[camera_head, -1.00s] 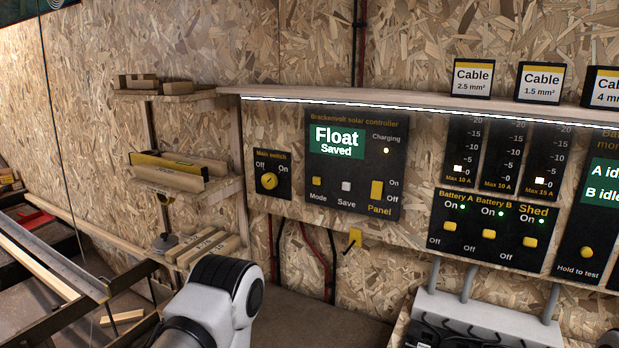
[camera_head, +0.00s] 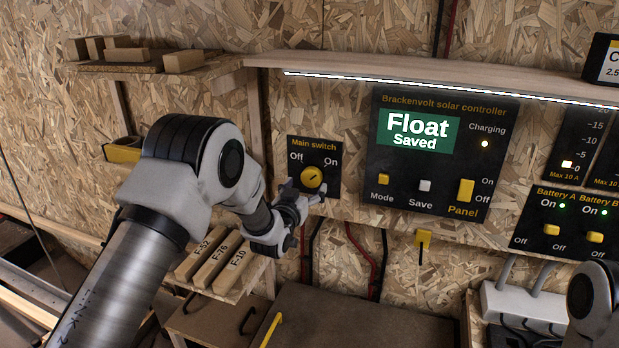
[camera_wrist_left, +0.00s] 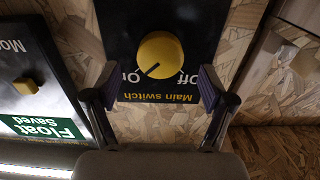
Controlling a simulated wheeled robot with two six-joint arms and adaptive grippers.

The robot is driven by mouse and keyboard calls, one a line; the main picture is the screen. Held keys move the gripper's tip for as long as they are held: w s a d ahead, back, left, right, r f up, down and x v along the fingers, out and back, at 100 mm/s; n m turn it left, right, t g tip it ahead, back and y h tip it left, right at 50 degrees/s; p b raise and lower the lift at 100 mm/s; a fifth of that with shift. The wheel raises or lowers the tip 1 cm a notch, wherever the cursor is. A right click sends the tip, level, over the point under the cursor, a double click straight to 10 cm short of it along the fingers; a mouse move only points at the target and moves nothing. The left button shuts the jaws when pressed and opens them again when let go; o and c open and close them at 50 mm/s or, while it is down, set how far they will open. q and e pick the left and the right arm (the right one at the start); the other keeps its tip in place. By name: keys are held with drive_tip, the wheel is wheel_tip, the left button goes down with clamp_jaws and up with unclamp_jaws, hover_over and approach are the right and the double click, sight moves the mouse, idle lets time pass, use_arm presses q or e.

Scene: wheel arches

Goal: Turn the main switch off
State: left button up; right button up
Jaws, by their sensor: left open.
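The main switch (camera_head: 298,160) is a small black plate on the chipboard wall, marked Off at left and On at right. Its round yellow knob (camera_head: 313,177) has a dark mark pointing up and right, toward On. In the left wrist view the plate is upside down, and the mark on the knob (camera_wrist_left: 160,54) points toward On. My left gripper (camera_head: 303,191) is open at the plate's lower edge. In the left wrist view the open fingers (camera_wrist_left: 157,85) stand either side of the knob's lower part, apart from it. My right gripper is out of view.
The solar controller (camera_head: 440,185), reading Float and Saved, is close right of the switch. A shelf with wood blocks (camera_head: 125,55) is at upper left. Labelled blocks (camera_head: 215,262) lie below my left arm.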

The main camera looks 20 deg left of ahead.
sight(310, 181)
use_arm(q)
drive_tip(key=w, duration=0.3)
drive_tip(key=shift+d, duration=0.15)
drive_tip(key=shift+w+a+f+p, duration=0.1)
drive_tip(key=shift+w+a+p, duration=0.1)
drive_tip(key=shift+w+p, duration=0.1)
drive_tip(key=shift+d, duration=0.1)
drive_tip(key=c, duration=1.2)
drive_tip(key=shift+o, duration=0.2)
